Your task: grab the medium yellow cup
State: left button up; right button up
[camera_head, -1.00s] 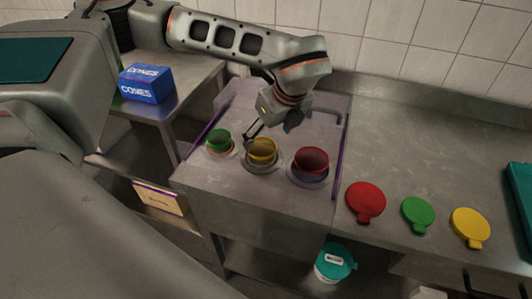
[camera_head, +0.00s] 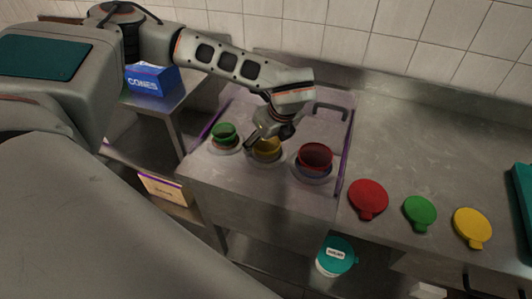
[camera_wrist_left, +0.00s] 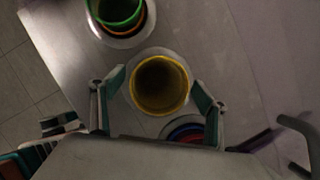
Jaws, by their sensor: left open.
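The medium yellow cup (camera_head: 268,150) sits on a round base in the middle of the tray area, partly hidden behind my gripper in the head view. In the left wrist view the yellow cup (camera_wrist_left: 160,86) lies between the spread fingers, seen from above into its open top. My left gripper (camera_head: 262,139) is open and over the cup; in the left wrist view its fingers (camera_wrist_left: 160,98) stand one on each side of the cup, apart from its rim. My right gripper is not in view.
A green cup (camera_head: 224,130) stands left of the yellow cup and a red cup (camera_head: 316,155) right of it. Red (camera_head: 368,199), green (camera_head: 420,213) and yellow (camera_head: 472,228) lids lie on the counter. A blue cones box (camera_head: 152,80) stands at the back left.

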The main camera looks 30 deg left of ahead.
pick_arm(q)
jog(key=c, duration=1)
jog(key=shift+r, duration=0.2)
